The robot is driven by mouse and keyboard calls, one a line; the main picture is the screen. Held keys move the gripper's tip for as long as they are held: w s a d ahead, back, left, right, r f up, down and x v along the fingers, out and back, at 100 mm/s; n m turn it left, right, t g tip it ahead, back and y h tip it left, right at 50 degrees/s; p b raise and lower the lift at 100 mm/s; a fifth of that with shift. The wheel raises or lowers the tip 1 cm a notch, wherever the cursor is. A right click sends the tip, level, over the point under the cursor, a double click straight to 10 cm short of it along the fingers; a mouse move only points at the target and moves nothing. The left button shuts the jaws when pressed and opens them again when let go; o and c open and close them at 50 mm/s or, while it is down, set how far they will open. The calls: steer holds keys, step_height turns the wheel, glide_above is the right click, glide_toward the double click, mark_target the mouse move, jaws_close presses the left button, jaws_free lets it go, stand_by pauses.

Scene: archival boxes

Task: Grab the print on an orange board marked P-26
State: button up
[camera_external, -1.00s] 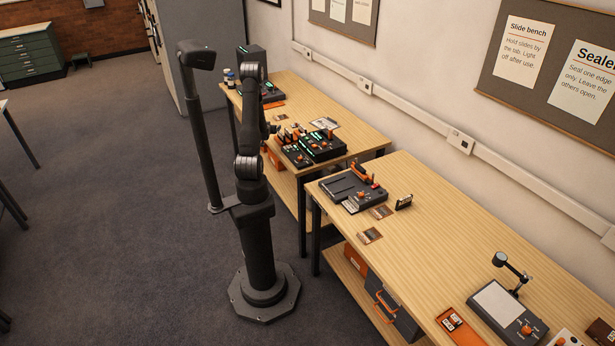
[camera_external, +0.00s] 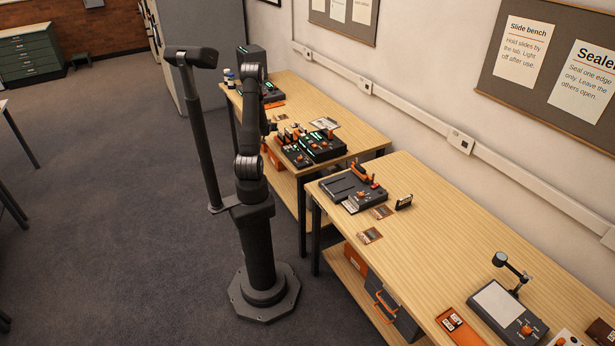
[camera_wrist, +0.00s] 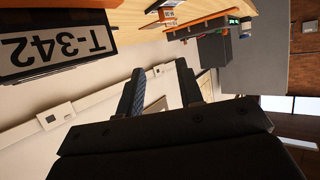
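No board with a readable P-26 mark shows in either view. My gripper (camera_wrist: 160,88) shows in the wrist view with its two dark fingers apart and nothing seen between them. In the external view it is small and partly hidden by my arm, over the far bench (camera_external: 357,136). A white label reading T-342 (camera_wrist: 55,45), upside down, is large at the upper left of the wrist view, on a dark object. Small orange-edged items (camera_wrist: 165,12) show at the top of the wrist view; their marks are too small to read.
Dark devices with green lights (camera_external: 322,146) stand on the far bench beside my arm. The near bench (camera_external: 440,235) holds a dark device with orange parts (camera_external: 352,190), small cards (camera_external: 370,236) and a lamp device (camera_external: 508,308). Its middle is clear.

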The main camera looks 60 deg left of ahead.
steer(key=w+a+r+n+g+h, duration=0.1)
steer(key=w+a+h, duration=0.1)
steer(key=w+a, duration=0.35)
steer(key=w+a+g+h, duration=0.1)
steer(key=w+a+g, duration=0.15)
steer(key=a, duration=0.65)
steer(key=w+a+r+n+g+h, duration=0.1)
steer(key=w+a+r+g+h, duration=0.1)
steer(key=a+r+h, duration=0.45)
steer(key=y, duration=0.2)
glide_above(274, 118)
steer(key=d, duration=0.1)
steer(key=f, duration=0.9)
steer(key=shift+s+d+f, duration=0.1)
steer(key=shift+s+f, duration=0.2)
steer(key=shift+y, duration=0.25)
steer(key=shift+x, duration=2.55)
steer(key=shift+s, duration=0.15)
jaws_close()
